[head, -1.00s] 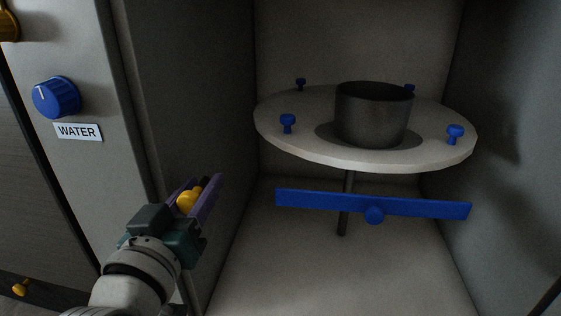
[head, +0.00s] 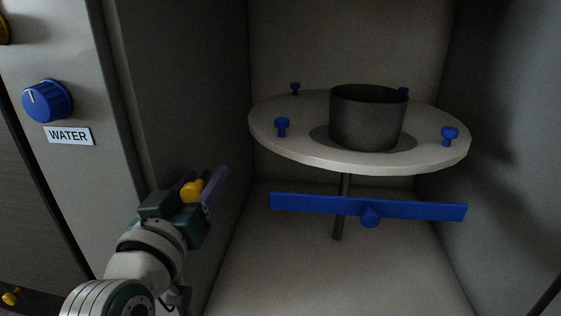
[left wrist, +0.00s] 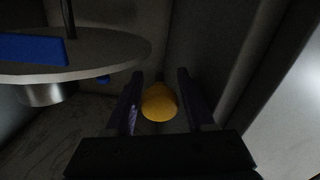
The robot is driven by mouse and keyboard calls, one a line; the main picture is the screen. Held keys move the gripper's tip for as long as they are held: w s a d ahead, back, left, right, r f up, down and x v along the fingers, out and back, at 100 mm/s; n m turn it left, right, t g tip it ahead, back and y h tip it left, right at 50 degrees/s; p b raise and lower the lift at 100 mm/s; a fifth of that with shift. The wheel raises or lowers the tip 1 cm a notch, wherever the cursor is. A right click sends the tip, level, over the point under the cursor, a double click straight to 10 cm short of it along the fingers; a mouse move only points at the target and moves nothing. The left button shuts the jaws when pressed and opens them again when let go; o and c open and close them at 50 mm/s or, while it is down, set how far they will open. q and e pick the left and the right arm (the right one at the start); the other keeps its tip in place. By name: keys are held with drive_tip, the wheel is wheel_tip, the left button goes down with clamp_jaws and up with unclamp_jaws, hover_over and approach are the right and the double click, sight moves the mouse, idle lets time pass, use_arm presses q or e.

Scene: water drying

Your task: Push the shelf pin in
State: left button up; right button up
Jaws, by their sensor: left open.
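A yellow round-headed pin (head: 191,190) shows between the fingers of my left gripper (head: 203,187) in the head view, in front of the compartment's left wall. In the left wrist view the yellow pin head (left wrist: 159,102) sits between the two dark purple fingers of the left gripper (left wrist: 160,92). The fingers are spread apart. I cannot tell whether either one touches the pin. The pin's shaft is hidden. My right gripper is not in view.
A round white shelf (head: 290,150) with several blue pegs bears a dark pot (head: 367,120). A blue bar (head: 320,205) crosses below it. A blue knob (head: 47,101) above a WATER label (head: 69,136) is on the left panel. The compartment floor looks clear.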

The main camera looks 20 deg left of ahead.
sight(191, 197)
use_arm(q)
drive_tip(key=p+v, duration=0.4)
drive_tip(key=v, duration=0.5)
drive_tip(key=shift+s+p, duration=0.2)
drive_tip(key=shift+p, duration=0.1)
drive_tip(key=shift+s+d, duration=0.1)
drive_tip(key=shift+s, duration=0.2)
